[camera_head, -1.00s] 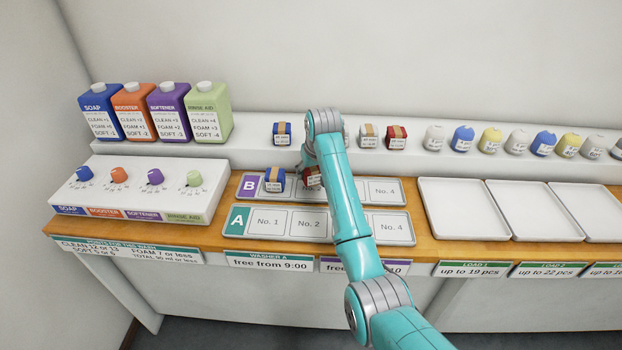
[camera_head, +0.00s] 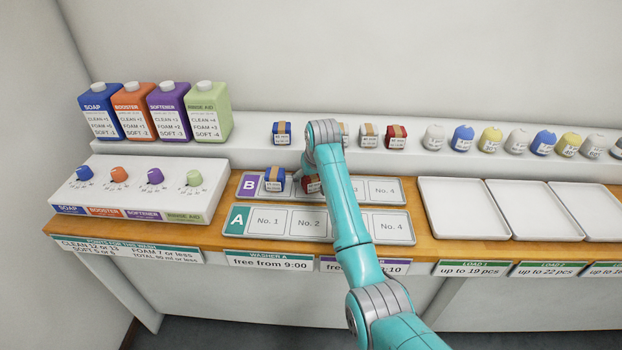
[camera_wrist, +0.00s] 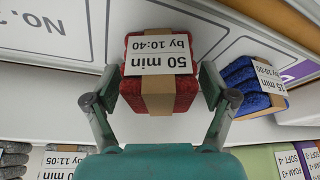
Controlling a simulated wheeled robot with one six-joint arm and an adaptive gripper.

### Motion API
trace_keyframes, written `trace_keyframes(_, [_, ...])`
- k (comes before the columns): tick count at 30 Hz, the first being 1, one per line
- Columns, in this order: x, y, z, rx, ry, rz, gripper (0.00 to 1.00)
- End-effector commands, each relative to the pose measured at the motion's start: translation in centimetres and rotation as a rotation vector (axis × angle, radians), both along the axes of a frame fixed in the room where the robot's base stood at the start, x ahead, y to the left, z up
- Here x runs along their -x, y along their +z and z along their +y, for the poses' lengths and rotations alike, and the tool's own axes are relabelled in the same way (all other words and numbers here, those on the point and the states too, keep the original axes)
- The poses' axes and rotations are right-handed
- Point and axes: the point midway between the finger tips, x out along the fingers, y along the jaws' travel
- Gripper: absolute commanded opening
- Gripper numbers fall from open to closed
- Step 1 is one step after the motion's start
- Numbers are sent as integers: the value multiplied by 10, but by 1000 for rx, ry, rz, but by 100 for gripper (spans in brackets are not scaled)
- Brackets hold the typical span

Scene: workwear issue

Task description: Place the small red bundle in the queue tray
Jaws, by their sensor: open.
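A red bundle (camera_head: 311,184) with a tan band sits in the No. 2 area of tray B (camera_head: 247,187), partly hidden by my arm. In the wrist view the red bundle (camera_wrist: 172,92) carries a label reading 50 min, by 10:40. My gripper (camera_wrist: 159,85) is open, with one finger on each side of this bundle. The fingers stand close to its sides; I cannot tell whether they touch. A blue bundle (camera_head: 274,179) is beside it in the No. 1 area, also in the wrist view (camera_wrist: 250,82). Another red bundle (camera_head: 397,138) stands on the back shelf.
Tray A (camera_head: 234,221) lies empty in front of tray B. Blue and grey bundles (camera_head: 282,133) (camera_head: 369,136) stand on the back shelf. Bottles (camera_head: 208,113) and a dial panel (camera_head: 150,190) are at left; empty white trays (camera_head: 463,208) are at right.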

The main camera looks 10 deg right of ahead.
Motion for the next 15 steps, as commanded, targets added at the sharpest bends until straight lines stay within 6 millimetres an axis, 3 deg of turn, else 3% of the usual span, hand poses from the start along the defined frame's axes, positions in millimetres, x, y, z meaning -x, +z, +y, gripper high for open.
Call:
trace_keyframes(5, [4,14,0,0,0,-3,84])
trace_keyframes(15, [29,74,-2,0,0,-4,84])
